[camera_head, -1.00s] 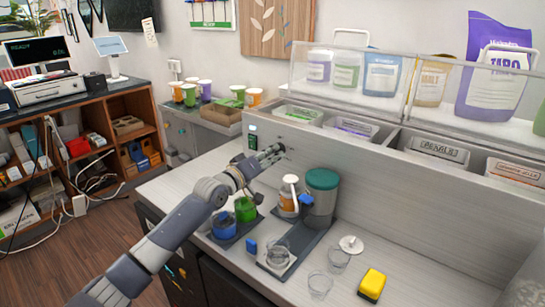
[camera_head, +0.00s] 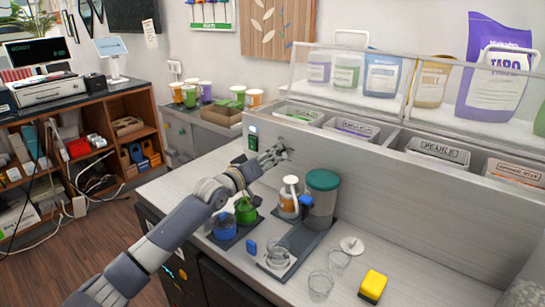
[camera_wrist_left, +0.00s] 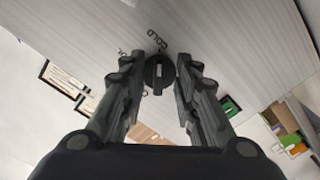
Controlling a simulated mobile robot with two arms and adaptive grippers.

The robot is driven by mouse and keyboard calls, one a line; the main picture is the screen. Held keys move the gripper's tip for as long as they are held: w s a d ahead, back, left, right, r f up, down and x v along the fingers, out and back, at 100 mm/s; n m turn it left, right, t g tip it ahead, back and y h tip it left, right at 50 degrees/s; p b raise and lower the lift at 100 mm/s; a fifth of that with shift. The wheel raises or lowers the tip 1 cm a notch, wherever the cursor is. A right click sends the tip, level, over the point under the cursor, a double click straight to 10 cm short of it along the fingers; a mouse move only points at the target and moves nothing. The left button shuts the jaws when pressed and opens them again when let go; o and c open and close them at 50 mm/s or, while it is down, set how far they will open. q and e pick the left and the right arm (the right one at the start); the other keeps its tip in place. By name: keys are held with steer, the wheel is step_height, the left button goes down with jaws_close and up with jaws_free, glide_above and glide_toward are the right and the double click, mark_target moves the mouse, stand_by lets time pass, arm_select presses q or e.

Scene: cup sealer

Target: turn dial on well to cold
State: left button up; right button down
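The dial (camera_wrist_left: 158,72) is a small round dark knob with a pale mark on a light, grooved panel, seen in the left wrist view. The mark runs about up and down in that picture. A COLD label (camera_wrist_left: 157,40) is printed just above it. My left gripper (camera_wrist_left: 161,62) is open, with one finger on each side of the dial; I cannot tell whether either touches it. In the head view my left gripper (camera_head: 272,156) is at the well's light front panel (camera_head: 335,165) and hides the dial. My right gripper is not in view.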

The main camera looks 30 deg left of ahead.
arm_select(q)
steer(key=shift+s+a, duration=0.15)
steer(key=shift+s, duration=1.85)
steer(key=shift+s+a, duration=0.15)
steer(key=shift+s, duration=1.85)
steer(key=shift+s+a, duration=0.15)
steer(key=shift+s, duration=1.85)
